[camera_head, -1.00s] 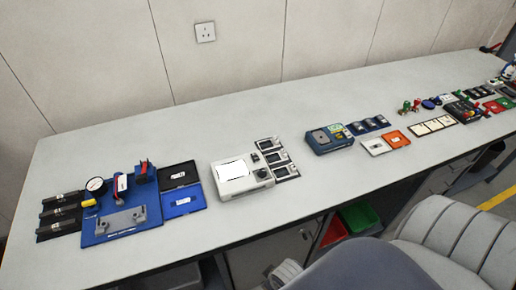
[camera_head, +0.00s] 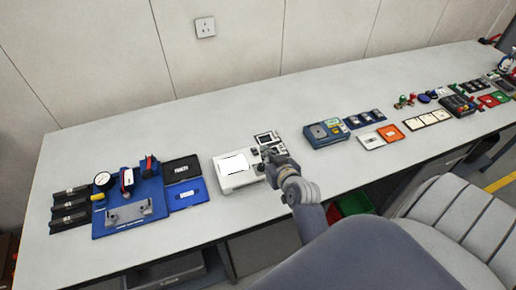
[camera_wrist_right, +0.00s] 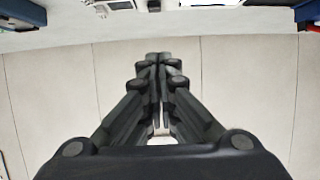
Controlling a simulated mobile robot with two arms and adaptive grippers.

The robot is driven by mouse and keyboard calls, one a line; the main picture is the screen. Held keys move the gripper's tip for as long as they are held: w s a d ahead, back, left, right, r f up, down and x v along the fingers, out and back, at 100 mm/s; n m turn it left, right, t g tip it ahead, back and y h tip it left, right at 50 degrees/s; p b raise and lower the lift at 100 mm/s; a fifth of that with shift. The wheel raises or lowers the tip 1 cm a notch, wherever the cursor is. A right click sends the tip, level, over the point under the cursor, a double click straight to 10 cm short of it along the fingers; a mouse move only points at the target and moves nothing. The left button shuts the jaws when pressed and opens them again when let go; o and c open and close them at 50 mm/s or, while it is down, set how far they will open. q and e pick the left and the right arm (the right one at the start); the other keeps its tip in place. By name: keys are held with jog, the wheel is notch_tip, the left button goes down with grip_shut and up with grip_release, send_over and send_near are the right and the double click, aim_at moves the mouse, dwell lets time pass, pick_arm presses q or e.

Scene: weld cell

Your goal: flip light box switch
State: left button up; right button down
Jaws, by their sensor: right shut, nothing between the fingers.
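The white light box (camera_head: 226,181) stands on the bench in the head view, with a bright white panel on its top. My right gripper (camera_head: 267,152) is at the box's right end, in front of the small dark-framed pieces beside it. It covers part of that end, and I cannot make out the switch there or tell whether the fingers touch it. In the right wrist view the gripper's dark fingers (camera_wrist_right: 160,58) are together with nothing between them. My left gripper is not in view.
A blue fixture (camera_head: 128,222) with a gauge and clamps stands to the left, with black and blue trays (camera_head: 184,193) beside it. A blue device (camera_head: 325,142) stands to the right. The bench (camera_head: 200,115) is clear behind the light box. A wall socket (camera_head: 205,27) is above.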

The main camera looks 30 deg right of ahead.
jog(key=shift+w+d+r, duration=0.1)
jog(key=shift+d, duration=0.25)
jog(key=b, duration=0.4)
send_over(257, 154)
notch_tip(257, 154, down, 4)
jog(key=shift+f, duration=0.25)
jog(key=shift+s+f+b, duration=0.2)
jog(key=shift+f+b, duration=0.65)
jog(key=shift+f, duration=0.2)
jog(key=shift+s+f+b, duration=0.2)
jog(key=shift+f+b, duration=0.4)
jog(key=shift+b, duration=0.05)
